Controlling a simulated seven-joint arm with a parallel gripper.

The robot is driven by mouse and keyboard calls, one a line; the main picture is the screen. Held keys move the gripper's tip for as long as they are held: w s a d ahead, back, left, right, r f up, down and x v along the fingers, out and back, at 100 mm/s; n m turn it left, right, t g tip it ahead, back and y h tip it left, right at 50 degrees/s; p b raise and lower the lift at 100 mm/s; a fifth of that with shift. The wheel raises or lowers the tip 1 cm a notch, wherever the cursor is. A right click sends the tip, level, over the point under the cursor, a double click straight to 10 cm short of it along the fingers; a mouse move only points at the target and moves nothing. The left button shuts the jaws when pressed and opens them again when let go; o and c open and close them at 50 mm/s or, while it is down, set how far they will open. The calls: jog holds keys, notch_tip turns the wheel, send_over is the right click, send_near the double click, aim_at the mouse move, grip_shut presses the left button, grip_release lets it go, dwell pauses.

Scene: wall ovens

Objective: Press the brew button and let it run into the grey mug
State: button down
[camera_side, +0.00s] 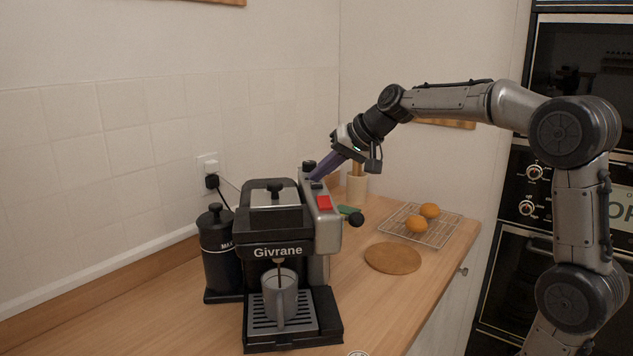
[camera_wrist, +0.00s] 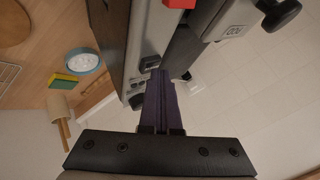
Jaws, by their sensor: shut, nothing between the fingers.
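The black coffee machine (camera_side: 277,222), labelled Givrane, stands on the counter. The grey mug (camera_side: 281,299) stands upright on its drip tray under the spout. A thin dark line, looking like running coffee, drops from the spout into the mug. My gripper (camera_side: 314,178) is shut and empty, its purple fingers angled down to the machine's right-hand top panel. In the wrist view its fingertips (camera_wrist: 160,76) are at a small dark button (camera_wrist: 150,62); I cannot tell whether they touch it. A red switch (camera_side: 324,203) sits nearer the machine's front. The mug is outside the wrist view.
A black canister (camera_side: 218,251) stands left of the machine, below a plugged socket (camera_side: 209,165). A wire rack (camera_side: 440,233) with two orange round items and a round wooden board (camera_side: 392,258) lie to the right. A sponge (camera_wrist: 62,81) and blue dish (camera_wrist: 82,61) show in the wrist view.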

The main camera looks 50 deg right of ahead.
aim_at(320, 185)
jog(key=shift+r, duration=0.85)
jog(key=shift+r, duration=2.55)
